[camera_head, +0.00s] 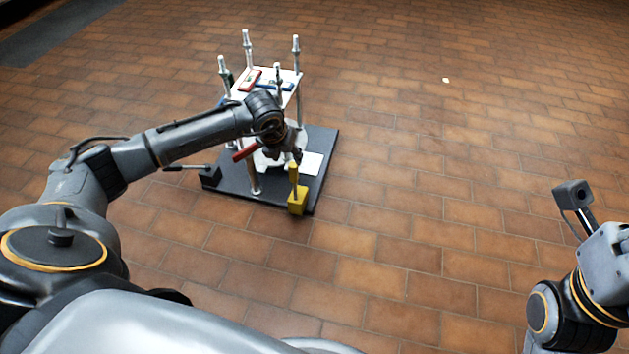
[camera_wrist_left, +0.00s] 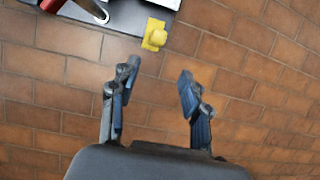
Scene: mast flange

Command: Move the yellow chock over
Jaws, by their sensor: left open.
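The yellow chock (camera_head: 297,201) sits at the front right corner of a dark base plate (camera_head: 326,160), with a yellow upright part rising from it. In the left wrist view the yellow chock (camera_wrist_left: 154,36) lies beyond the fingertips, at the plate's edge. My left gripper (camera_head: 287,157) is above the plate near the top of the chock, partly hidden by its own arm. In the wrist view my left gripper (camera_wrist_left: 158,80) is open with nothing between its fingers. My right arm shows at the lower right, but its fingers cannot be made out.
A white-topped stand (camera_head: 285,76) with several metal posts rises from the plate. A black chock (camera_head: 210,176) with a rod is at the plate's left side. A red bar (camera_head: 245,152) shows beside my left wrist. The tiled floor (camera_head: 430,180) to the right is clear apart from a small pale scrap (camera_head: 446,80).

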